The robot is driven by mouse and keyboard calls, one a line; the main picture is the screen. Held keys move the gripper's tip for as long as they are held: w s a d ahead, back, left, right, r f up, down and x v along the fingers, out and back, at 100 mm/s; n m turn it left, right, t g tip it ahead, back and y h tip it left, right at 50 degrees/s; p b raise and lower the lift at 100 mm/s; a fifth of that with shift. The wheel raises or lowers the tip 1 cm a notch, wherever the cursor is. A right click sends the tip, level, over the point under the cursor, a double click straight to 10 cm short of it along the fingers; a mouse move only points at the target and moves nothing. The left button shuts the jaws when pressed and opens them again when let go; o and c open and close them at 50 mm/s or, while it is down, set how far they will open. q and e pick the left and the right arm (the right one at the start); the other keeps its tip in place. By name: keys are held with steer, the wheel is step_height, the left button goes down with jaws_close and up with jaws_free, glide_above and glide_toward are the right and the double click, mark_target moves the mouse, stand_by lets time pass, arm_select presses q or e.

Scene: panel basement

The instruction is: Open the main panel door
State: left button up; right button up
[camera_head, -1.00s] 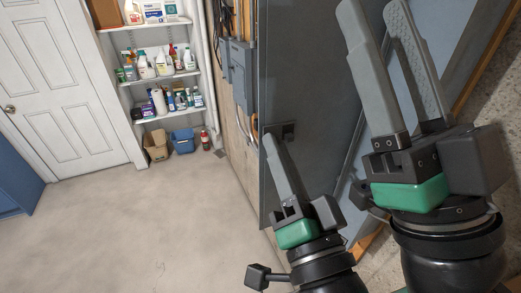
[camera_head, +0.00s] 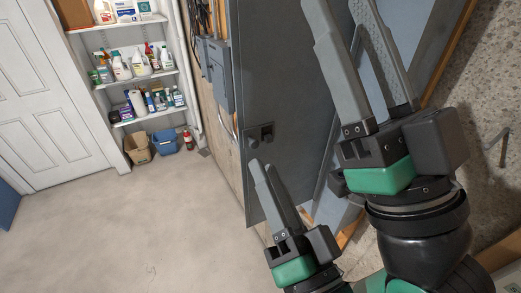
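The main panel door (camera_head: 286,82) is a tall grey metal sheet in the middle of the head view. A small dark latch handle (camera_head: 261,134) sits near its left edge. My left gripper (camera_head: 262,163) is just below the handle, in front of the door's lower part; its fingers look slightly apart and empty. I cannot tell whether it touches the door. My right gripper (camera_head: 342,8) is larger in view, open and empty, and covers part of the door's right side. Blue-grey metal (camera_head: 425,50) shows behind the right gripper. How far the door stands open is unclear.
Grey electrical boxes (camera_head: 216,75) and conduits are on the wall left of the door. White shelves (camera_head: 138,80) with bottles stand farther back, with a brown bin (camera_head: 138,147) and a blue bin (camera_head: 165,142) below. The concrete floor (camera_head: 130,220) at left is clear.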

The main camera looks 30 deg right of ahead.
arm_select(q)
steer(key=p+v, duration=0.3)
steer(key=shift+s+a, duration=0.1)
steer(key=shift+s, duration=0.25)
arm_select(e)
step_height(320, 180, up, 5)
steer(key=shift+f, duration=0.2)
steer(key=shift+c, duration=0.2)
